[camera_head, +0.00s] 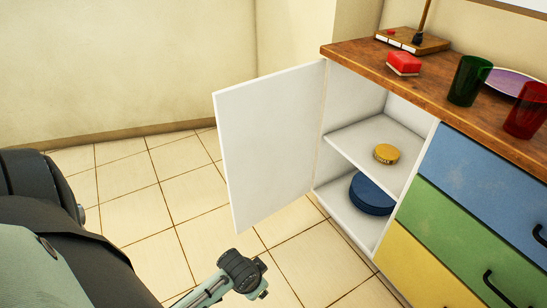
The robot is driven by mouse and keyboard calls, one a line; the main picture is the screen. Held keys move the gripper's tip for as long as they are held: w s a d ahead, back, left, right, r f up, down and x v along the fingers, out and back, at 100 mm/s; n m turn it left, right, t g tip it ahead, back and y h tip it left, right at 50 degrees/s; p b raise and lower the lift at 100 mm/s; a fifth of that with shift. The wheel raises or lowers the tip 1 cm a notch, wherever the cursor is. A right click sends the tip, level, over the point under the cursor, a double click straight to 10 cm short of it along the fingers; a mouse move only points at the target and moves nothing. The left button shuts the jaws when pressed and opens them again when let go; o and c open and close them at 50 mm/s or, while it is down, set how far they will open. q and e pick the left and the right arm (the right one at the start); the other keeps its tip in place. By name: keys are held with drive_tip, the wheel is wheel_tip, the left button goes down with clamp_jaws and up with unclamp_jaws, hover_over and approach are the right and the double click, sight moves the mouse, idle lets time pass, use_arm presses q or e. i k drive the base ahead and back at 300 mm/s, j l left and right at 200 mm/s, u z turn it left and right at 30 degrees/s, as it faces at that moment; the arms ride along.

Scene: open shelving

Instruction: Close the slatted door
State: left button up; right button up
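The white cabinet door (272,145) stands wide open, swung out to the left of the cabinet from its hinge side at the left of the opening. The face I see is plain, with no slats showing; its other face is hidden. A dark gripper (254,280), on an arm entering from the lower left, is below the door's lower edge in the picture and looks apart from it. I take it for my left gripper; its fingers are too small and turned away to read. My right gripper is not in view.
The open white compartment has a shelf (362,135) with a yellow round tin (386,153), and a blue round container (371,194) below. Blue (485,175), green and yellow drawers stand to the right. The wooden top (425,90) holds cups and a red block. Tiled floor left of the door is clear.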

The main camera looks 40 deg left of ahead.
sight(268, 125)
drive_tip(key=i+j, duration=0.1)
drive_tip(key=j, duration=1)
drive_tip(key=i+j, duration=0.1)
drive_tip(key=j, duration=2.15)
drive_tip(key=i+j, duration=0.15)
drive_tip(key=j, duration=1)
